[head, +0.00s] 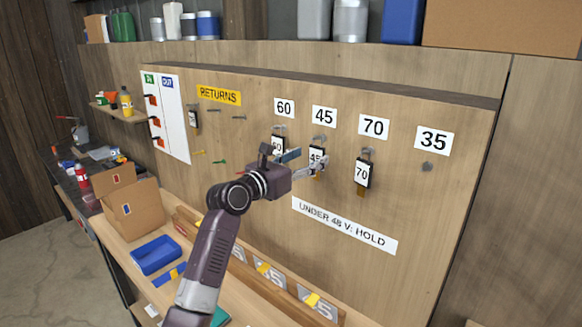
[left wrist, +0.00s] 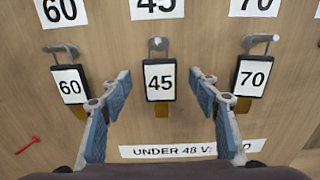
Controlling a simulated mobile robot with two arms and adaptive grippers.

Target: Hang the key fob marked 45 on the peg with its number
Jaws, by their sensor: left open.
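The key fob marked 45 (left wrist: 159,80) hangs from the peg (left wrist: 158,43) under the 45 label (left wrist: 155,7). In the head view this fob (head: 316,156) is partly hidden by my left gripper (head: 305,168). In the left wrist view my left gripper (left wrist: 160,100) is open, with one finger on each side of the fob's lower part. A gap shows between each finger and the fob, so the fob looks unheld. My right gripper is not in view.
Fob 60 (left wrist: 70,86) and fob 70 (left wrist: 254,78) hang close on either side, near the fingers. The 35 peg (head: 427,167) is bare. Another fob (head: 194,120) hangs under the RETURNS label (head: 219,96). A blue tray (head: 157,256) and cardboard box (head: 143,218) stand on the bench.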

